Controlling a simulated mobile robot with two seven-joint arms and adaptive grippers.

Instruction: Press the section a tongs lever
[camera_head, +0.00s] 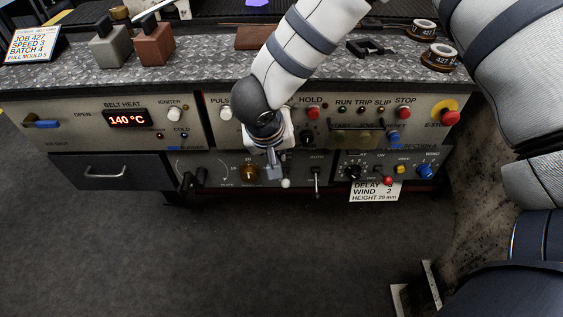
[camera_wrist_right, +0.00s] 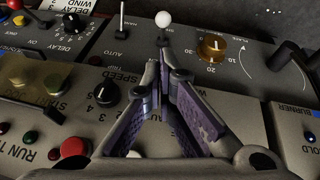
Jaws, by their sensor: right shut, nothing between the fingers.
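My right gripper (camera_head: 273,174) points down at the console front. In the right wrist view its fingers (camera_wrist_right: 165,52) meet at their tips with nothing between them. A white-balled lever (camera_head: 286,183) is right by the fingertips; in the right wrist view its white ball (camera_wrist_right: 163,18) stands just beyond them. I cannot tell whether they touch. A dark lever (camera_head: 316,181) under the AUTO label is to the right, and it also shows in the right wrist view (camera_wrist_right: 121,22). No tongs label is readable, so I cannot tell which lever is the tongs one. My left gripper is out of view.
A brass dial (camera_head: 249,173) lies left of the gripper. A red-knobbed switch (camera_head: 388,180) and a blue knob (camera_head: 425,172) are at the right. The red E-stop (camera_head: 451,117) is at the far right. A black drawer (camera_head: 107,172) is at left. The floor in front is clear.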

